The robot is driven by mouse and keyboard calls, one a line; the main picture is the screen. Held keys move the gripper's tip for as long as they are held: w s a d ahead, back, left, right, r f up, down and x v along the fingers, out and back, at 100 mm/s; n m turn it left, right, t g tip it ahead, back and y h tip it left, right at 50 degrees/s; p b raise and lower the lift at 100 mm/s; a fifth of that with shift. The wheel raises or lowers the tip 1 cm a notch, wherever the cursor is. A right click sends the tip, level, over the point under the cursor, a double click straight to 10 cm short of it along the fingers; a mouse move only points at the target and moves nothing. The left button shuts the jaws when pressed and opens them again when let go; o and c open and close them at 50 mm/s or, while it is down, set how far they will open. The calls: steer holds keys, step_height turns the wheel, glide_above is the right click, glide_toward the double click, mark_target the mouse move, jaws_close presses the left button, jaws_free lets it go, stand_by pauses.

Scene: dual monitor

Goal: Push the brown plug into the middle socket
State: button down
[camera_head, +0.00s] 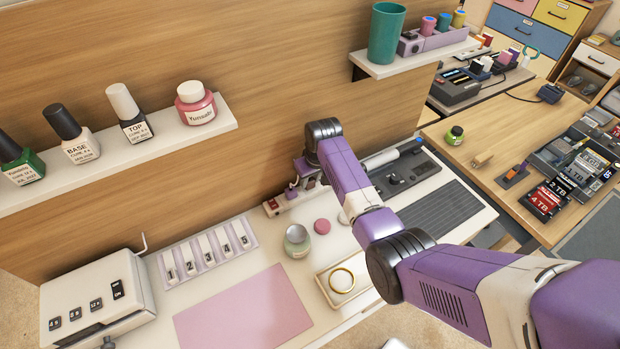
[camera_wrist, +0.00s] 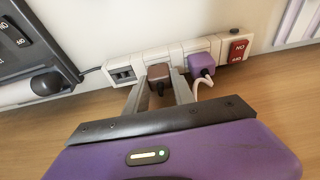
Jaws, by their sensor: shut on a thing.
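The brown plug (camera_wrist: 159,73) sits between the two fingers of my gripper (camera_wrist: 158,84) in the wrist view, with a dark cable end below it. Its front is against or very close to the white power strip (camera_wrist: 222,47), at the middle socket, which it covers. I cannot tell how deep it sits. A purple plug (camera_wrist: 202,63) with a white cable is on the strip just right of it. In the head view my gripper (camera_head: 306,180) is mostly hidden by my arm, beside the strip (camera_head: 299,200); the brown plug cannot be made out.
The strip's red switch (camera_wrist: 238,50) is at its right end in the wrist view. A dark device (camera_wrist: 35,40) stands at the left. In the head view a jar (camera_head: 297,241), a pink mat (camera_head: 243,315) and a small tray (camera_head: 322,283) lie on the desk near my arm.

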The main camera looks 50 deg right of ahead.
steer(key=shift+f+b, duration=0.3)
steer(key=shift+f, duration=0.15)
steer(key=c, duration=1)
jaws_free()
steer(key=v, duration=0.7)
steer(key=shift+s+r, duration=0.15)
steer(key=shift+r, duration=0.2)
